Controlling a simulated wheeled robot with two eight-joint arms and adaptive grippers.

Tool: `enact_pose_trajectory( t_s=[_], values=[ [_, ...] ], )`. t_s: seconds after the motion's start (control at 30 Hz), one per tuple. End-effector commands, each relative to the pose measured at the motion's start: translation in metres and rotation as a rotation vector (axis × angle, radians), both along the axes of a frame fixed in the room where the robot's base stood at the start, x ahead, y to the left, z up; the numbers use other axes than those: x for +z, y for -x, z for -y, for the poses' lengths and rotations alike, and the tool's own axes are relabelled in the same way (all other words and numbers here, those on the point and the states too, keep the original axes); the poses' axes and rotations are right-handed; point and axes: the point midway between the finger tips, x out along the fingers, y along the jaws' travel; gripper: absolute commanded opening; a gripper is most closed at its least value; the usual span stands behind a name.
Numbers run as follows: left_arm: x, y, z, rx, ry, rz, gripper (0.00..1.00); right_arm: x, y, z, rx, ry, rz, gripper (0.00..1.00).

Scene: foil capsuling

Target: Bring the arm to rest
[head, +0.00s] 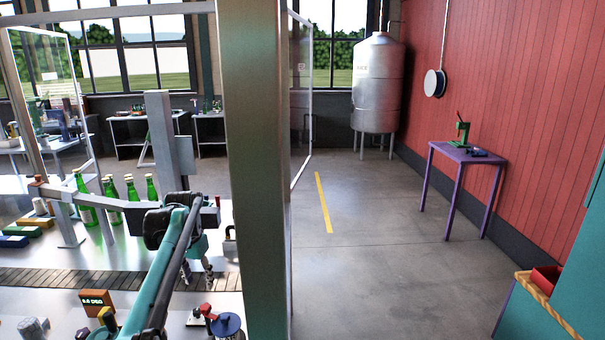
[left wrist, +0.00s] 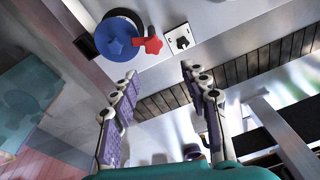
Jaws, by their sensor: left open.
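My left arm reaches in from the bottom of the head view, over the workbench beside the grey post. My left gripper (head: 197,272) hangs at its end, above the bench and near the dark slatted conveyor (head: 60,278). In the left wrist view the two fingers of the left gripper (left wrist: 160,78) stand wide apart with nothing between them. The bench surface and the conveyor slats (left wrist: 172,98) show beyond the fingers. The gripper is partly hidden by my arm in the head view. My right gripper is not in view.
A thick grey post (head: 253,170) stands close to the right of my left arm. A blue round knob (head: 227,325) and a red knob (head: 206,311) are on the bench below. Several green bottles (head: 110,188) stand behind the conveyor.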

Motion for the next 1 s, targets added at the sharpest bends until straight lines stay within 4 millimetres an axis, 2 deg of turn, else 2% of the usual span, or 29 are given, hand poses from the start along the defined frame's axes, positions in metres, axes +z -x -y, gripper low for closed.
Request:
enact_pose_trajectory(
  t_s=[0.03,0.2,0.37,0.57,0.7,0.83,1.0],
  values=[
    [0.001,0.018,0.012,0.008,-0.002,0.026,0.46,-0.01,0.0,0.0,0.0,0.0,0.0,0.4],
    [0.006,0.076,0.043,0.044,0.0,0.122,0.46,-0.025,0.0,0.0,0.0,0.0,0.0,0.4],
    [-0.008,0.138,0.07,0.078,0.01,0.211,0.46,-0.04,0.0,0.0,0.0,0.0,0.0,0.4],
    [-0.051,0.219,0.097,0.118,0.037,0.321,0.46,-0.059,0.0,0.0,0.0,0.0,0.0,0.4],
    [-0.094,0.27,0.11,0.144,0.062,0.393,0.46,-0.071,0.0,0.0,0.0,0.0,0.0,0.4],
    [-0.128,0.302,0.118,0.162,0.083,0.443,0.46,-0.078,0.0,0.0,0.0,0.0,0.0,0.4],
    [-0.152,0.32,0.122,0.174,0.098,0.475,0.46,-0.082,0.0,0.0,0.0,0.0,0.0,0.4]
  ],
)
